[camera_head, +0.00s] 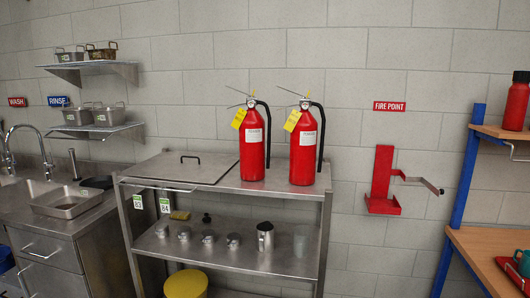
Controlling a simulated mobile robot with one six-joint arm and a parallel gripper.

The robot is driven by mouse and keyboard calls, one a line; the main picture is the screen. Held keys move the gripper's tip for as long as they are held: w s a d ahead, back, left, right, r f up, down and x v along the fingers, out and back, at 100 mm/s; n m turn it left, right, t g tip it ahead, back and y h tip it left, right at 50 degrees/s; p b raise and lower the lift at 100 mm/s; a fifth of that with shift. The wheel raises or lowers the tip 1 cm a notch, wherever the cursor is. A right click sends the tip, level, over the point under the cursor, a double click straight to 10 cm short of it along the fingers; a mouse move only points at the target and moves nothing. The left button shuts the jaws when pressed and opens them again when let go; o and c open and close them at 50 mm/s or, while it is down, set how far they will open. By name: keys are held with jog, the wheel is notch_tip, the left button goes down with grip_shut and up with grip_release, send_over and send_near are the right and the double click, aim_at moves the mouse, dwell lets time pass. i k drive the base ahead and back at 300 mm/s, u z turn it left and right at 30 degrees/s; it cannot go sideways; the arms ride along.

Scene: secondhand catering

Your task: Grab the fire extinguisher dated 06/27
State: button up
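Two red fire extinguishers stand upright side by side on the steel shelf unit's top. The left extinguisher (252,146) and the right extinguisher (303,148) look alike, each with a black hose on its right side and a white label. A yellow tag (239,118) hangs from the left one and another yellow tag (292,120) from the right one. The writing on both tags is too small to read, so I cannot tell which is dated 06/27. My gripper is not in view.
The steel shelf unit (222,181) has a flat lid (180,167) left of the extinguishers and metal jugs below. An empty red wall bracket (383,185) hangs under a "FIRE POINT" sign (389,106). A sink counter (40,223) is left; a blue-framed wooden rack (465,190) is right.

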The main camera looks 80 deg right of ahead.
aim_at(251, 124)
jog(key=z, duration=0.6)
jog(key=i, duration=0.95)
jog(key=u, duration=0.5)
